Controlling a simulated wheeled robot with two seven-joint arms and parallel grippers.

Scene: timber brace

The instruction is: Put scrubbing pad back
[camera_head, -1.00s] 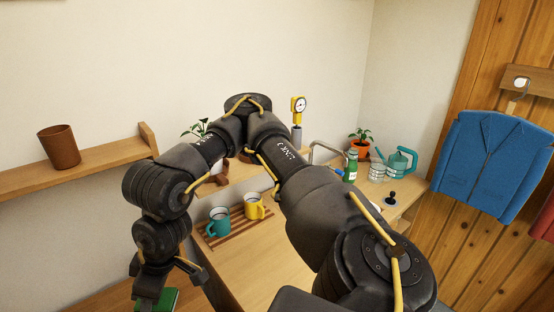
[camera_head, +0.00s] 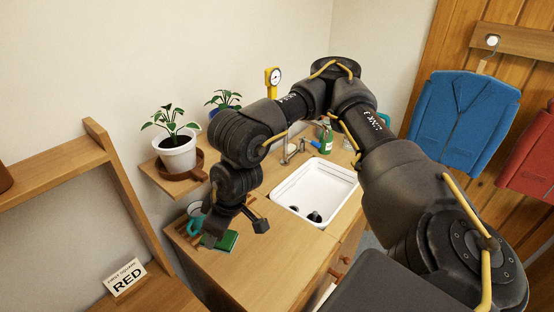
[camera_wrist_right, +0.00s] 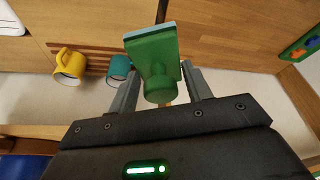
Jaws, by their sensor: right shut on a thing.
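The green scrubbing pad (camera_head: 229,241) is in my right gripper (camera_head: 236,226), low over the wooden counter left of the sink. In the right wrist view the pad (camera_wrist_right: 150,48) has a flat green body, a pale blue-green edge and a round knob. The right gripper's fingers (camera_wrist_right: 160,82) are shut on it at the knob. I cannot tell in the head view whether the pad touches the counter. My left gripper is not in view.
A white sink (camera_head: 318,188) with dark items inside stands right of the gripper. A teal mug (camera_head: 194,224) sits close on the left, with a yellow mug (camera_wrist_right: 69,64) in the wrist view. A potted plant (camera_head: 174,153) stands above on a shelf. The front counter (camera_head: 270,272) is clear.

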